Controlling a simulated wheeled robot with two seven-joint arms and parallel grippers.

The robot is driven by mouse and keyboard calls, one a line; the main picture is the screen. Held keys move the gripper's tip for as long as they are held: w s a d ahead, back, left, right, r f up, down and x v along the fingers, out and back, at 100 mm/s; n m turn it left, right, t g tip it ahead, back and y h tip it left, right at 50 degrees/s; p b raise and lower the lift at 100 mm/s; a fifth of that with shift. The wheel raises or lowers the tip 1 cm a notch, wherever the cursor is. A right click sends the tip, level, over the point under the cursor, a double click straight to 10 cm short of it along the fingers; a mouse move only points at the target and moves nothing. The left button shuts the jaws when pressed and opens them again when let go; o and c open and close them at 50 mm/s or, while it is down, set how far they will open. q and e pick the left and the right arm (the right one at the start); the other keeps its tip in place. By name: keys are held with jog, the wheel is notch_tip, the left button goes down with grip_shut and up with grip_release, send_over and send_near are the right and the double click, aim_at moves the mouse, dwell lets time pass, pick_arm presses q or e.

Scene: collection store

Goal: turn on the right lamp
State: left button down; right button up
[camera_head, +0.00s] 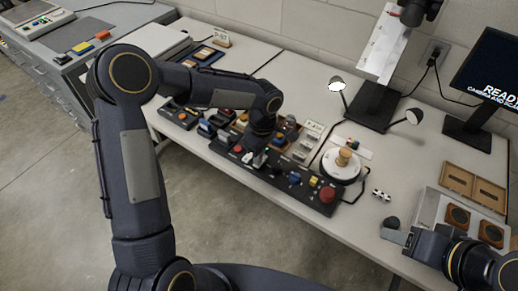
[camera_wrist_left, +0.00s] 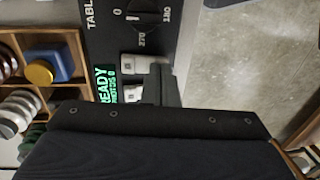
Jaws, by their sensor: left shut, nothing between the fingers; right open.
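Two small lamps stand on stalks by the photo stand in the head view. The left lamp (camera_head: 336,85) has a bright white face; the right lamp (camera_head: 414,116) looks duller. The black control panel (camera_head: 285,179) lies on the table and also shows in the left wrist view (camera_wrist_left: 105,40). There it has two white rocker switches, one (camera_wrist_left: 132,64) nearer the knob and one (camera_wrist_left: 129,94) by the green display. My left gripper (camera_head: 254,156) is shut and empty, its tips (camera_wrist_left: 160,83) right beside the switches; contact is unclear. My right gripper (camera_head: 396,231) is open at the lower right.
A white turntable (camera_head: 341,168) carries a tan object (camera_head: 344,156). A red button (camera_head: 327,195) sits on the panel's right end. A small black-and-white object (camera_head: 380,195) lies nearby. A monitor (camera_head: 488,80) stands at the right. A compartment tray (camera_wrist_left: 76,45) lies beside the panel.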

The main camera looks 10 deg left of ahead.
pick_arm(q)
jog(key=b, duration=0.2)
jog(key=f+t+b, duration=0.1)
jog(key=shift+s+a+f+b, duration=0.1)
jog(key=shift+s+f+b, duration=0.05)
jog(key=shift+f+b, duration=0.2)
jog(key=shift+r+p, duration=0.6)
jog(key=shift+p, duration=0.1)
jog(key=shift+f, duration=0.1)
jog(key=shift+w+d+r, duration=0.25)
jog(key=shift+w+d, duration=0.1)
jog(key=shift+w, duration=0.4)
jog(key=shift+r, duration=0.1)
